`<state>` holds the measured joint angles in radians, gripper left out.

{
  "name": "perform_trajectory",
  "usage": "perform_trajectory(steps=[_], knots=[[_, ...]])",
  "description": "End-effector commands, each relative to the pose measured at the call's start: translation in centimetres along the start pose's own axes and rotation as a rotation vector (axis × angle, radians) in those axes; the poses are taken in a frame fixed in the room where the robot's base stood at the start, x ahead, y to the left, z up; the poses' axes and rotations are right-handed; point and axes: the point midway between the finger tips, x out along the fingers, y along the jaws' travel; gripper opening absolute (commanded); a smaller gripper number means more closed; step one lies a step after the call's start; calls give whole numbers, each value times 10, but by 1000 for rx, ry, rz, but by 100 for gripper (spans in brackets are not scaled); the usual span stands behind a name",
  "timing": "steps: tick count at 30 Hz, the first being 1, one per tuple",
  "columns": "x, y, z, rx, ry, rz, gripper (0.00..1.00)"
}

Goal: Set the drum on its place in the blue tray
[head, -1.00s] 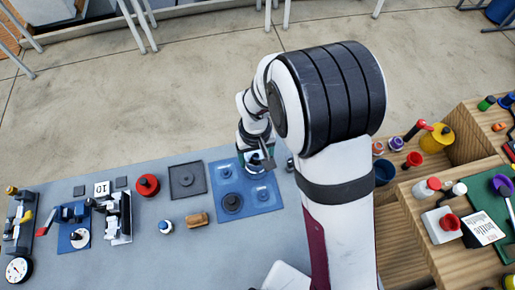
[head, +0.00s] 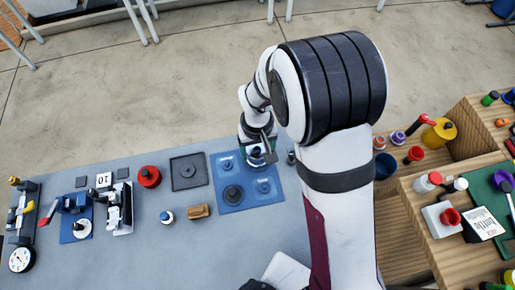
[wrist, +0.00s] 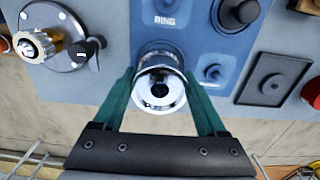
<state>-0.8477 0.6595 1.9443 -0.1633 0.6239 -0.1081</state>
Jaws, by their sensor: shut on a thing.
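The drum (wrist: 160,90) is a shiny chrome cylinder with a dark centre hole. My gripper (wrist: 160,84) is shut on it, with a green finger on each side. The blue tray (head: 238,207) lies on the grey bench; in the wrist view its blue surface (wrist: 190,42) shows beyond the drum, with the lettering "RING". In the head view my gripper (head: 262,156) is over the tray's far right part. A dark round piece (head: 233,194) sits on the tray. The drum's underside is hidden, so I cannot tell whether it touches the tray.
A dark square tray (head: 188,172) lies left of the blue tray, with a red round piece (head: 149,177) beyond it. A wooden block (head: 198,211) lies in front. In the wrist view, a grey fixture with a metal knob (wrist: 35,43) stands close on the left.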

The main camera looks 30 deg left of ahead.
Motion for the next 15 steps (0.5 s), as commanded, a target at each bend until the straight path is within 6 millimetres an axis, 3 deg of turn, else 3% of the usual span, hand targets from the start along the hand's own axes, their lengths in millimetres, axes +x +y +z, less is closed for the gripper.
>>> perform_trajectory(steps=[15], knots=[[3, 0, 0, 0, 0, 0, 2]])
